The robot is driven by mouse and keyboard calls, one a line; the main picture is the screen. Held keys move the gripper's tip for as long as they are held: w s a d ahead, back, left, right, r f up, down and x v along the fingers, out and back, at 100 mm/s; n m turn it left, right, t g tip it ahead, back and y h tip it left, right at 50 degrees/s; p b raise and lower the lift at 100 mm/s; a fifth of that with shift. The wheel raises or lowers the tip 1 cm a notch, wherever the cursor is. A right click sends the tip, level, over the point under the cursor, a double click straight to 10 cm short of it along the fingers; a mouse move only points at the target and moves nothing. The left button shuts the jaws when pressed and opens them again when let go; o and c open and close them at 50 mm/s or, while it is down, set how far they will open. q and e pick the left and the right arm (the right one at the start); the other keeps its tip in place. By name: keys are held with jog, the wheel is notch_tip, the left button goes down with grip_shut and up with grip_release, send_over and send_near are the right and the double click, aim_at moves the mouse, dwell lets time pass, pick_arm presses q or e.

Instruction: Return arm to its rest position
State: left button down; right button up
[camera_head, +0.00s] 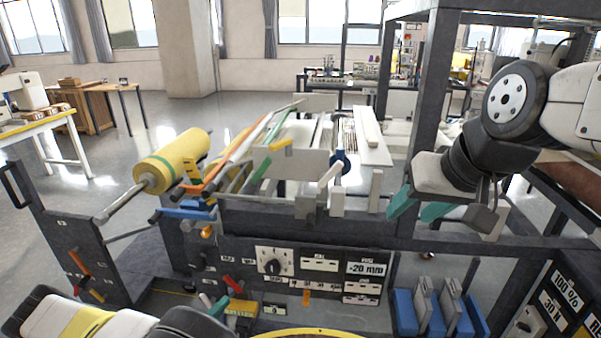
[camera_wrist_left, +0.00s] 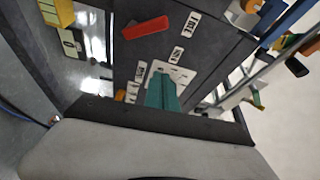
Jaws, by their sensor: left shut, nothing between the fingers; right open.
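My left arm comes in at the bottom left of the head view. Its gripper (camera_head: 216,306) shows as small teal fingertips low in front of the dark control panel. In the left wrist view the teal fingers (camera_wrist_left: 162,92) are together with nothing between them, in front of a white-labelled panel. My right arm comes in from the right, and its gripper (camera_head: 418,208) hangs with teal fingers apart and empty in front of the machine's frame. The right gripper is not in the left wrist view.
The machine carries a yellow roll (camera_head: 173,158) and a control panel with a dial (camera_head: 272,266) and a red lever (camera_head: 233,284). Blue-and-grey blocks (camera_head: 430,306) stand low at the right. A dark upright post (camera_head: 428,115) rises beside the right arm.

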pick_arm(q)
jog(key=d+r+m+g+h, duration=0.1)
jog(key=d+r+m+g, duration=0.35)
jog(key=r+m, duration=0.45)
jog(key=d+r+m+g+h, duration=0.1)
jog(key=d+r+m+g, duration=0.2)
jog(key=r+m+g, duration=0.5)
jog(key=d+r+m+g+h, duration=0.2)
jog(key=d+r+m+g, duration=0.15)
jog(key=r+m, duration=0.75)
jog(key=s+d+r+m+t+y, duration=0.2)
jog(key=s+d+r+m+y, duration=0.1)
jog(key=s+r+m, duration=0.5)
jog(key=s+d+r+m+t+y, duration=0.3)
jog(key=s+r+m+y, duration=0.3)
jog(key=r+m, duration=0.8)
jog(key=shift+s+r+m+y, duration=0.3)
jog(key=shift+s+r+m, duration=0.1)
jog(key=shift+s+r, duration=0.5)
